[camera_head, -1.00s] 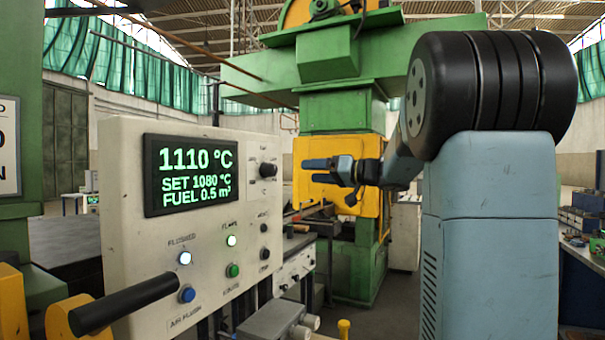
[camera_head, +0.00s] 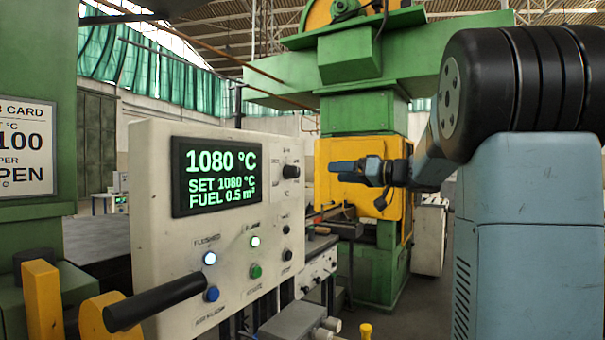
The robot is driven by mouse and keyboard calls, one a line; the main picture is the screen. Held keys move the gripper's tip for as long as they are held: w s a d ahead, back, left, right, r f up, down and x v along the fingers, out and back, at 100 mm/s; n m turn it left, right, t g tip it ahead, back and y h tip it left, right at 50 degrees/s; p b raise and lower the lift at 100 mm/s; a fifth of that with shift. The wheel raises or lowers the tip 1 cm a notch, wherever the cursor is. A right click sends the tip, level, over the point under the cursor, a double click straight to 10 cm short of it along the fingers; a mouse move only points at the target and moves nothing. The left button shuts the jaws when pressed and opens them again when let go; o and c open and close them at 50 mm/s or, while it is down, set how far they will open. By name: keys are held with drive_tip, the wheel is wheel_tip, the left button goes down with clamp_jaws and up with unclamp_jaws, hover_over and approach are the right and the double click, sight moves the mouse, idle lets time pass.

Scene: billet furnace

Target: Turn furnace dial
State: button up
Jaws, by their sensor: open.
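The furnace dial (camera_head: 291,171) is a black round knob at the upper right of the cream control panel (camera_head: 160,240). The panel display (camera_head: 214,176) reads 1080 °C, SET 1080 °C and FUEL 0.5 m³ in green. My gripper (camera_head: 333,172) is open and empty, with its fingers pointing left towards the dial. In the picture a gap shows between the fingertips and the dial; the true distance is hard to tell. The labels around the dial are too small to read.
Below the display are lit white lamps (camera_head: 255,241), a green button (camera_head: 255,271) and a blue button (camera_head: 212,294). A black-handled lever (camera_head: 155,302) juts out at the lower left. A partly cut-off job card (camera_head: 25,145) hangs at the left. A green and yellow press (camera_head: 362,130) stands behind.

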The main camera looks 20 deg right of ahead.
sight(298, 171)
drive_tip(key=x, duration=1.4)
drive_tip(key=shift+d, duration=0.1)
drive_tip(key=shift+s, duration=0.1)
drive_tip(key=c, duration=1)
drive_tip(key=shift+c, duration=0.2)
